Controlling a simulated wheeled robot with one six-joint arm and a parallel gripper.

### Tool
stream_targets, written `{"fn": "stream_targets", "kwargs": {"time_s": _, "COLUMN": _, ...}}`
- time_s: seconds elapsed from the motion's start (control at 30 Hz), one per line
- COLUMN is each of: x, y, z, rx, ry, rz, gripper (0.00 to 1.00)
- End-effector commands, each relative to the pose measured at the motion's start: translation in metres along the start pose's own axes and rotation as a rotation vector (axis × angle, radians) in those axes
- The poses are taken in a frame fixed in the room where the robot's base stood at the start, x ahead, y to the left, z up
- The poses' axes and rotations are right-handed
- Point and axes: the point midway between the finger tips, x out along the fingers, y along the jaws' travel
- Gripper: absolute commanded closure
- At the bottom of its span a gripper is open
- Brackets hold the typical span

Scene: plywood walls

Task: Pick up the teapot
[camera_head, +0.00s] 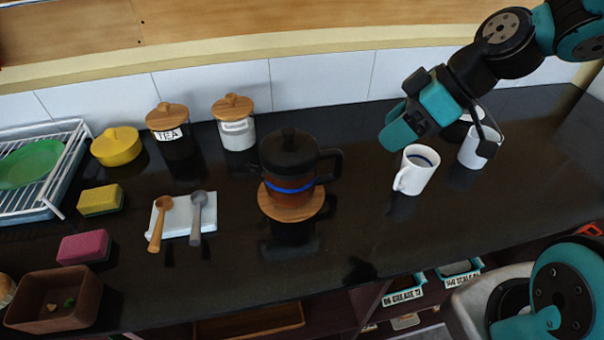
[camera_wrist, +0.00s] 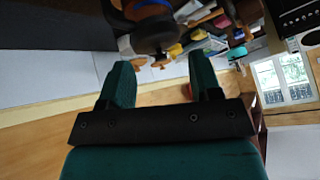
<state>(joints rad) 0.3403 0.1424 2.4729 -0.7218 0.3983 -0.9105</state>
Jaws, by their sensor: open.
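The teapot (camera_head: 287,160) is dark with a black lid, a blue band and a black handle on its right. It stands upright on a round wooden trivet (camera_head: 291,208) in the middle of the dark counter. My gripper (camera_head: 402,110) is to the right of the teapot, above the counter and apart from it. In the wrist view the gripper (camera_wrist: 162,65) shows two teal fingers spread with nothing between them. The teapot (camera_wrist: 150,28) is partly cut off at the top of that view, beyond the fingertips.
A white mug (camera_head: 416,170) stands just below my gripper, and another white mug (camera_head: 479,148) is farther right. A tea jar (camera_head: 173,136) and a white jar (camera_head: 235,127) stand behind left. Spoons lie on a white rest (camera_head: 186,217). Counter in front of the mugs is clear.

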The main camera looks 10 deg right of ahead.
Motion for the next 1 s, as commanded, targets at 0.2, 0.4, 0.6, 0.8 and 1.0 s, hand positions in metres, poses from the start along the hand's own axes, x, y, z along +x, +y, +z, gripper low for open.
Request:
{"fn": "stream_targets", "kwargs": {"time_s": 0.2, "x": -0.006, "y": 0.065, "z": 0.034, "rx": -0.103, "ry": 0.136, "rz": 0.109, "gripper": 0.42}}
{"fn": "stream_targets", "kwargs": {"time_s": 0.4, "x": 0.015, "y": 0.074, "z": 0.033, "rx": -0.133, "ry": 0.153, "rz": 0.125, "gripper": 0.42}}
{"fn": "stream_targets", "kwargs": {"time_s": 0.6, "x": 0.061, "y": 0.078, "z": 0.025, "rx": -0.133, "ry": 0.15, "rz": 0.121, "gripper": 0.42}}
{"fn": "stream_targets", "kwargs": {"time_s": 0.8, "x": 0.097, "y": 0.083, "z": 0.019, "rx": -0.133, "ry": 0.15, "rz": 0.124, "gripper": 0.42}}
{"fn": "stream_targets", "kwargs": {"time_s": 1.0, "x": 0.112, "y": 0.086, "z": 0.017, "rx": -0.133, "ry": 0.151, "rz": 0.129, "gripper": 0.42}}
